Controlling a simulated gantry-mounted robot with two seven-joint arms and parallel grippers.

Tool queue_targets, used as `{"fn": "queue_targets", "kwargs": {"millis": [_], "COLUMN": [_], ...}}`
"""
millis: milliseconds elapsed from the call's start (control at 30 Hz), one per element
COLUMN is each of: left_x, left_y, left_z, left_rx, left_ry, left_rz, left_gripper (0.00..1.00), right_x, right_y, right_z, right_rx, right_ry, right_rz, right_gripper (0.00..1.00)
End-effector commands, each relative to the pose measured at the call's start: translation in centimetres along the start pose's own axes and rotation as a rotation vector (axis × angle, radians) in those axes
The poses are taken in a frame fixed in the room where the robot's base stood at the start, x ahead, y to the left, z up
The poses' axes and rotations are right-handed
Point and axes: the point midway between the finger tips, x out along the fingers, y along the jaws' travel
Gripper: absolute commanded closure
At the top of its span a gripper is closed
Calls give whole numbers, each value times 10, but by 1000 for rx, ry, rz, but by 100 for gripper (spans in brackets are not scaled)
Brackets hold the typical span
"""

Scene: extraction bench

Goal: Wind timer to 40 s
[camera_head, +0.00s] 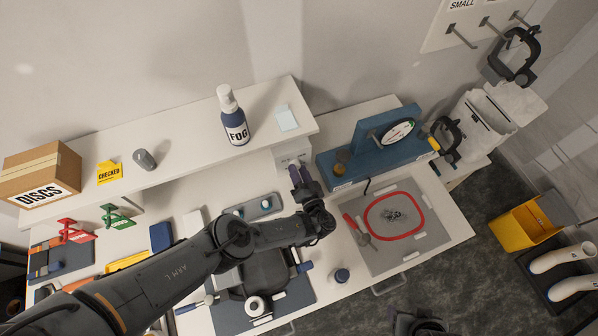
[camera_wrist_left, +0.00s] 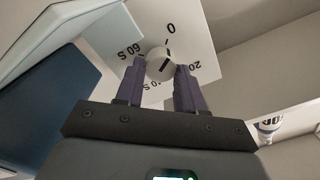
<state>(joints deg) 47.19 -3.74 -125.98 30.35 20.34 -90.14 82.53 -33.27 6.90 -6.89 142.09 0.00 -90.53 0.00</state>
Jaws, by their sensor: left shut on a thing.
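The timer is a white plate (camera_wrist_left: 199,42) with a round grey-white knob (camera_wrist_left: 158,65) in the left wrist view. Its marks read 0, 20, a partly covered "0 S" and 60 S. A dark line on the knob points roughly toward the 0. My left gripper (camera_wrist_left: 160,82) has a purple finger on each side of the knob and is shut on it. In the head view, the left gripper (camera_head: 303,176) reaches the timer's white box (camera_head: 292,152) below the shelf end; the knob is not clear there.
The white shelf (camera_head: 190,135) carries a blue FOG bottle (camera_head: 236,118) and the DISCS box (camera_head: 40,175). A blue stand with a gauge (camera_head: 398,132) is close right of the timer. A tray (camera_head: 425,240) with a red ring lies at the right.

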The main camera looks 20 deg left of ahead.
Motion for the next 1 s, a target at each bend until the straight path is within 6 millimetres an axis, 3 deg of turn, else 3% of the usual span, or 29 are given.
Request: {"fn": "queue_targets", "kwargs": {"millis": [733, 767, 900, 1000], "left_x": [0, 0, 0, 0], "left_y": [0, 0, 0, 0], "left_z": [-1, -1, -1, 0], "left_rx": [-1, -1, -1, -1], "left_ry": [0, 0, 0, 0], "left_rz": [-1, -1, -1, 0], "left_gripper": [92, 59, 38, 37], "right_x": [0, 0, 0, 0], "right_y": [0, 0, 0, 0], "right_z": [0, 0, 0, 0], "right_rx": [0, 0, 0, 0], "right_ry": [0, 0, 0, 0], "right_rz": [0, 0, 0, 0], "right_gripper": [37, 37, 37, 37]}}
